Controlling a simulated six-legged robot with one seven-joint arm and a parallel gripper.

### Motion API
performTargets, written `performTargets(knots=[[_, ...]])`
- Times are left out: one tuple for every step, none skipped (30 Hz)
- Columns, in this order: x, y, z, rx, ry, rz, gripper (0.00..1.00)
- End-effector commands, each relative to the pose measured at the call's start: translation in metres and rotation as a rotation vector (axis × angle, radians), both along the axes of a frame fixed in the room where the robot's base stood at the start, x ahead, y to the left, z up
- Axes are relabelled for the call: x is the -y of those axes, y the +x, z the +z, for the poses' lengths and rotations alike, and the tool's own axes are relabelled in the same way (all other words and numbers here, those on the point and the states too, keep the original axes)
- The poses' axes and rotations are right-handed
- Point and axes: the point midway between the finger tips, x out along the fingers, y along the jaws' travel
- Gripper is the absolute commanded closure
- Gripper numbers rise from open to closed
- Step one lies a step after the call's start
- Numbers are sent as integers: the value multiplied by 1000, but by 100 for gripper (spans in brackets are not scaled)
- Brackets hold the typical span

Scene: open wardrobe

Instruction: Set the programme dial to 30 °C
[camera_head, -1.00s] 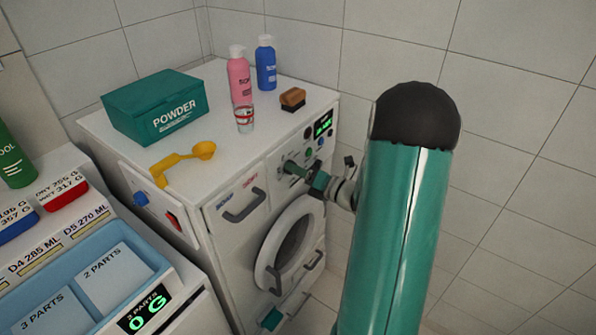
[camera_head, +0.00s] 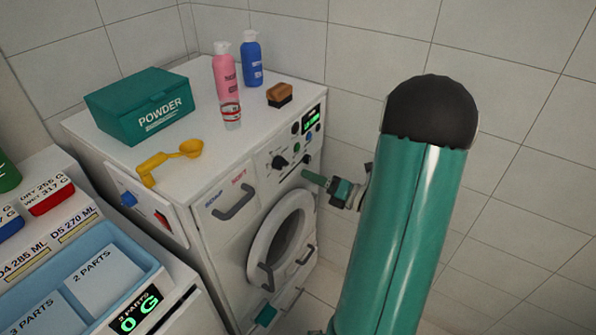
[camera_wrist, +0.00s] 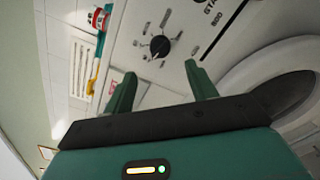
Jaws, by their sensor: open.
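The washing machine (camera_head: 190,205) stands in the middle of the head view with its control panel facing right. A black dial (camera_head: 279,161) sits on the panel beside the drawer. In the wrist view a round black dial (camera_wrist: 159,46) with a white pointer line and printed marks around it lies just beyond my fingertips. The marks are too small to read. My gripper (camera_head: 312,178) is open in front of the panel, right of and below the dial. In the wrist view its two green fingers (camera_wrist: 160,74) are spread apart, with nothing between them.
A green powder box (camera_head: 150,105), yellow scoop (camera_head: 170,160), pink bottle (camera_head: 225,75), blue bottle (camera_head: 251,60) and brush (camera_head: 280,95) are on the machine top. The round door (camera_head: 280,235) is below the panel. A scale with a blue tray (camera_head: 150,262) stands left. Tiled walls are behind.

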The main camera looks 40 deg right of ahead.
Motion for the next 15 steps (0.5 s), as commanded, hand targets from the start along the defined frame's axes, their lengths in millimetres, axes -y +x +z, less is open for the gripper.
performTargets(knots=[[5,-11,0,-1,0,-5,43],[6,-16,0,-1,1,-5,43],[8,-22,0,-1,1,-3,43],[10,-26,0,-1,1,-3,43],[11,-30,0,0,0,-3,43],[13,-34,0,-1,0,-2,43],[13,-37,0,-1,0,-2,43],[14,-39,0,0,0,-1,43],[14,-41,0,0,1,0,43],[14,-42,0,0,1,1,43],[15,-43,0,0,1,1,43],[15,-43,0,0,1,1,43],[15,-43,0,0,1,1,43],[15,-43,0,0,1,1,43],[15,-43,0,0,1,1,43]])
